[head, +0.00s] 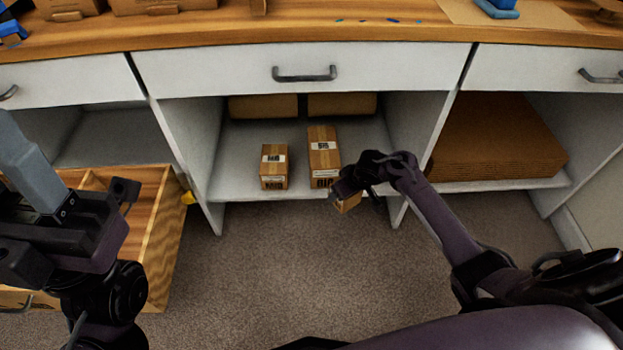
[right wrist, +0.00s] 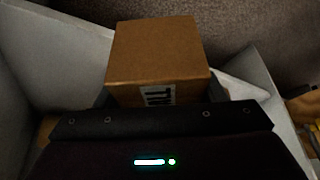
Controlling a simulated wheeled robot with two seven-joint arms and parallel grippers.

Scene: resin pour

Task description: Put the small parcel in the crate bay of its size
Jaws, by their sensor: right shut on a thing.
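My right gripper (head: 362,186) is shut on a small brown parcel (head: 347,204) in front of the middle shelf's front edge. In the right wrist view the held parcel (right wrist: 155,55) shows a plain brown face and part of a black-and-white label, beyond the dark gripper body (right wrist: 160,120). The wooden crate (head: 160,235) stands on the floor at the left. A divider shows at its far end, but my left arm hides much of its inside. My left gripper (head: 72,225) is above the crate; its finger opening is unclear.
Two other labelled parcels, a shorter one (head: 273,167) and a longer one (head: 323,150), stand on the middle shelf (head: 235,185). Flat cardboard (head: 495,140) is stacked in the right bay. A wooden worktop (head: 300,30) lies above. The carpet (head: 270,260) between crate and right arm is clear.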

